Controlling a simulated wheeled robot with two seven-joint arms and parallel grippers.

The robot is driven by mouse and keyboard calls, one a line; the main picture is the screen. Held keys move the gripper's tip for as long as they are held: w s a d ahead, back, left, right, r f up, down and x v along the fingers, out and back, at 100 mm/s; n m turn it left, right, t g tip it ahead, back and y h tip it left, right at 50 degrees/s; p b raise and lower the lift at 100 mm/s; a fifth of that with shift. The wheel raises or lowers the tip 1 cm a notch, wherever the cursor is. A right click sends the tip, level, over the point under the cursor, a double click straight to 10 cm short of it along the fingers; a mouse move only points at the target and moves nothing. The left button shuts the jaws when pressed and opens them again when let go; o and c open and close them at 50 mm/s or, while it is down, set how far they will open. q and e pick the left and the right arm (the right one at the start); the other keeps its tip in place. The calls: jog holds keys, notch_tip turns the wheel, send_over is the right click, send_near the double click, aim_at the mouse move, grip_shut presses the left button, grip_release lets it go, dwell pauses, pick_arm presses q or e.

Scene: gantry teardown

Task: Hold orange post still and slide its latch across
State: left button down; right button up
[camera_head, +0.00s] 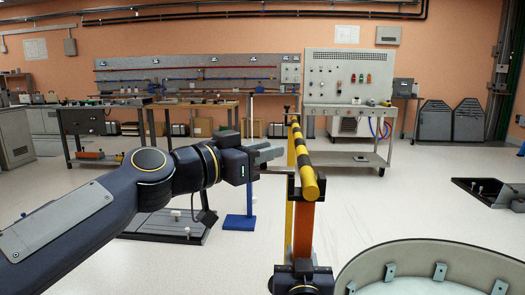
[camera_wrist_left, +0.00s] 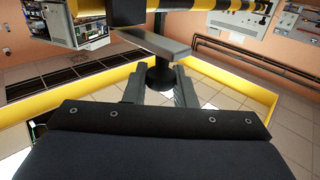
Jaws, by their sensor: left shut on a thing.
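The orange post (camera_head: 303,235) stands upright right of centre in the head view, below a yellow-and-black striped bar (camera_head: 309,181) that also shows in the left wrist view (camera_wrist_left: 215,18). My left gripper (camera_head: 280,153) reaches in from the left beside the post's top. It is shut on the grey latch, a flat piece that shows in the left wrist view (camera_wrist_left: 152,42) just past the fingers (camera_wrist_left: 160,85). The exact contact is hard to see. A dark jointed part, apparently my right gripper (camera_head: 303,268), is around the post's lower end; its fingers are unclear.
A blue stand (camera_head: 240,222) is left of the post. A round pale tub (camera_head: 440,252) with grey blocks on its rim is at lower right. A wheeled control cabinet (camera_head: 345,80) and workbenches (camera_head: 85,120) stand behind. Open floor (camera_head: 400,200) lies right of the post.

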aim_at(293, 169)
pick_arm(q)
jog(key=d, duration=0.6)
jog(key=shift+s, duration=0.1)
jog(key=c, duration=1.2)
grip_release()
jog(key=shift+c, duration=0.2)
jog(key=shift+a, duration=0.1)
jog(key=shift+s+a, duration=0.1)
jog(key=shift+a, duration=0.1)
jog(key=v, duration=1.1)
jog(key=shift+s, duration=0.2)
jog(key=shift+a, duration=0.1)
